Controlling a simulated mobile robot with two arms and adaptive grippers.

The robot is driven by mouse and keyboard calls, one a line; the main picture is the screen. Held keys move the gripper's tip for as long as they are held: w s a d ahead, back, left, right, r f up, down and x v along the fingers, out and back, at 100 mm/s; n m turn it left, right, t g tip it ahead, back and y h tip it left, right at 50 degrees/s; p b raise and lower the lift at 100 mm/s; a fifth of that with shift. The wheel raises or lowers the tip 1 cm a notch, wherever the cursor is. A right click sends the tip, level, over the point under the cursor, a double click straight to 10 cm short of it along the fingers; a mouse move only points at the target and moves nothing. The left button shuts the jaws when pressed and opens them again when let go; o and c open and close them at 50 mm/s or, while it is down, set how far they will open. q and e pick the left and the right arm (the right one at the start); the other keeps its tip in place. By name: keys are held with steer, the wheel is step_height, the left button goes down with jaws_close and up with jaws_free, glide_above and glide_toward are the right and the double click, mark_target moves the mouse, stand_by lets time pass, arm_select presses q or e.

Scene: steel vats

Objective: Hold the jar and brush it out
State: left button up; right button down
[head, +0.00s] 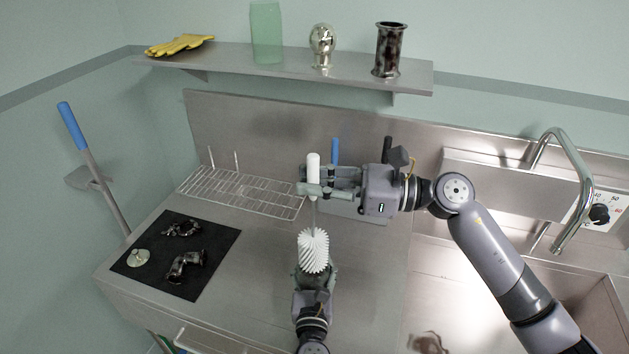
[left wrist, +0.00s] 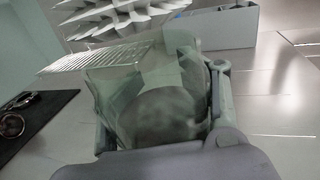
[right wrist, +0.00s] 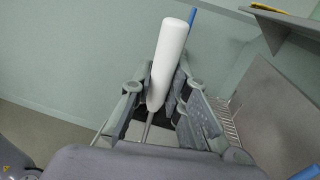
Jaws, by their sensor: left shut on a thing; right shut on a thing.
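My right gripper (head: 318,190) is shut on the white handle (head: 313,162) of a brush, which stands about upright; the handle also shows between the fingers in the right wrist view (right wrist: 168,60). The brush's white spiral bristle head (head: 313,251) hangs below on a thin metal rod. My left gripper (head: 315,279) is below the bristles, shut on a clear greenish jar (left wrist: 140,95). In the left wrist view the bristles (left wrist: 115,15) show above the jar's rim. In the head view they hide most of the jar. I cannot tell whether they touch its rim.
A black mat (head: 215,245) with dark metal fittings lies left. A wire rack (head: 245,190) and a grey bin (head: 350,208) are behind. The sink (head: 590,290) and tap (head: 585,190) are right. A wall shelf (head: 290,72) carries gloves, a green bottle and metal parts.

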mark_target(314, 237)
steer(key=shift+f, duration=6)
steer(key=shift+r, duration=0.1)
stand_by(1.5)
